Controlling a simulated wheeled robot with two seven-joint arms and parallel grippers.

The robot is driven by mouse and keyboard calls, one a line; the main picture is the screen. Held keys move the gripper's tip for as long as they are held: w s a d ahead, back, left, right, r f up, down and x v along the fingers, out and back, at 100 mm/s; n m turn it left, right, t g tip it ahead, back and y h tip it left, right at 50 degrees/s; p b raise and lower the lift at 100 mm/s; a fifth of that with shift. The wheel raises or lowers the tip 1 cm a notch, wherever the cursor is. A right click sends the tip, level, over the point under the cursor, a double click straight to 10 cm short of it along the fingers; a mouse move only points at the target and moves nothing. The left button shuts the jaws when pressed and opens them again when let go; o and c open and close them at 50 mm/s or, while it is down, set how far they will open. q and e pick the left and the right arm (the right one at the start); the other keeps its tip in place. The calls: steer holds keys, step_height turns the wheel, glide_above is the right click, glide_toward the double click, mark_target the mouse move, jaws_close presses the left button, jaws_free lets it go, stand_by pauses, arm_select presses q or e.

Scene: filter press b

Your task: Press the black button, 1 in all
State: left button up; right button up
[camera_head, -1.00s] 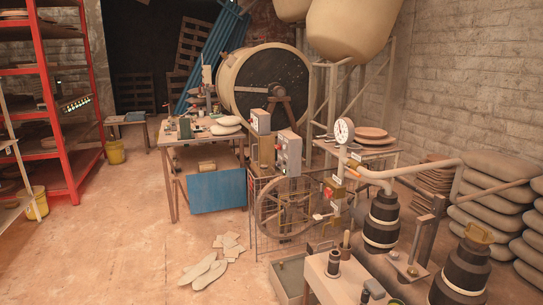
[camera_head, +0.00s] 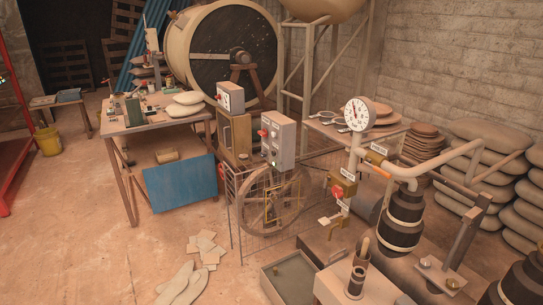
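A grey control box (camera_head: 279,139) stands on a post behind the wire mesh guard, left of the dial gauge. A red knob shows on its left side and small dark and light controls on its front face. A smaller whitish box (camera_head: 231,97) with a red control sits on a brown cabinet to its left. Which small control is the black button is too small to tell. Neither of my grippers is in view.
A mesh guard (camera_head: 237,213) and spoked wheel stand below the grey box. A pipe with a white dial gauge (camera_head: 359,113) is to the right. A cluttered table (camera_head: 150,126) is at left. A tray (camera_head: 296,272) and bench fill the front. Floor at left is mostly clear.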

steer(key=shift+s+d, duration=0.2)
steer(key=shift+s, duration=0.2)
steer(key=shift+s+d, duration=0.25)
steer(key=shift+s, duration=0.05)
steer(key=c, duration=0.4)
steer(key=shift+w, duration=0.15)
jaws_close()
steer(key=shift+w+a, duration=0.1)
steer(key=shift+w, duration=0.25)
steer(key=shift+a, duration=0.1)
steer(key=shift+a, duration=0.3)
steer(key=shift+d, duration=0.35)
